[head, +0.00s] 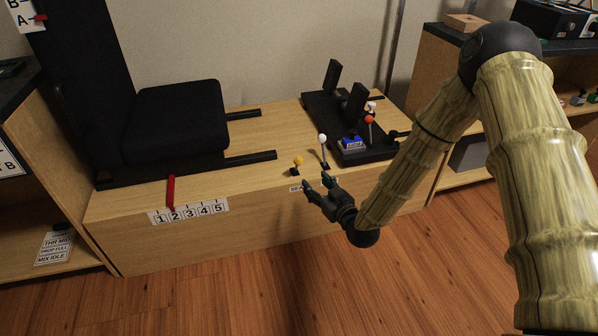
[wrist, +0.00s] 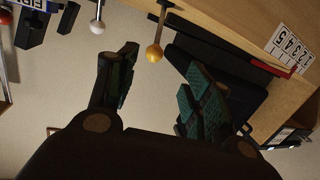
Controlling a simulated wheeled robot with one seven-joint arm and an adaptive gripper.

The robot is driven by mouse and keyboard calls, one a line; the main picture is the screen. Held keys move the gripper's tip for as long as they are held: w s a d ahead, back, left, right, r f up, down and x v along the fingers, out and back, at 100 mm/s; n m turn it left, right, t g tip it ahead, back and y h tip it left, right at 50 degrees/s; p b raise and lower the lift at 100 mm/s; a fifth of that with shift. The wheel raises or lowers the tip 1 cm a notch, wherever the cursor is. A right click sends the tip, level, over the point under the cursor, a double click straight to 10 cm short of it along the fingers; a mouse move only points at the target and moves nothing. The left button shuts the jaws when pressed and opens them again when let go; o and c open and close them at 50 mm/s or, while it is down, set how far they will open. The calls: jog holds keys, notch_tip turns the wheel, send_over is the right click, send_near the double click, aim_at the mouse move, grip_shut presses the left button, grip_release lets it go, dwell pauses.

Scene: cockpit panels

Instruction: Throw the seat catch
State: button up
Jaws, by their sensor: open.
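A short lever with a yellow knob (head: 298,160) stands on the front edge of the wooden platform, right of the seat. A white label (head: 295,188) on the front face below it starts with "SEA"; my gripper hides the rest. A taller lever with a white knob (head: 322,138) stands just to its right. My gripper (head: 316,183) is open and empty, in front of and a little below these levers. In the wrist view, the yellow knob (wrist: 155,54) shows in the gap between the fingers, seemingly beyond the tips.
The black seat (head: 178,120) rests on rails at left. A red pointer (head: 171,192) stands at a scale (head: 188,213) numbered 1 to 5. A black pedal unit (head: 345,135), a blue block (head: 352,144) and a red-knobbed lever (head: 369,120) are at right. The floor in front is clear.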

aim_at(299, 159)
jog(key=shift+n+t+y, duration=0.3)
jog(key=shift+t+y, duration=0.1)
jog(key=shift+t, duration=0.2)
jog(key=b+x, duration=0.1)
jog(key=x, duration=0.3)
jog(key=b+x, duration=0.2)
jog(key=x, duration=0.2)
jog(key=r+b+x, duration=0.1)
jog(key=b+x, duration=0.1)
jog(key=x, duration=0.3)
jog(key=shift+w+d, duration=0.15)
jog(key=shift+r, duration=0.1)
grip_shut()
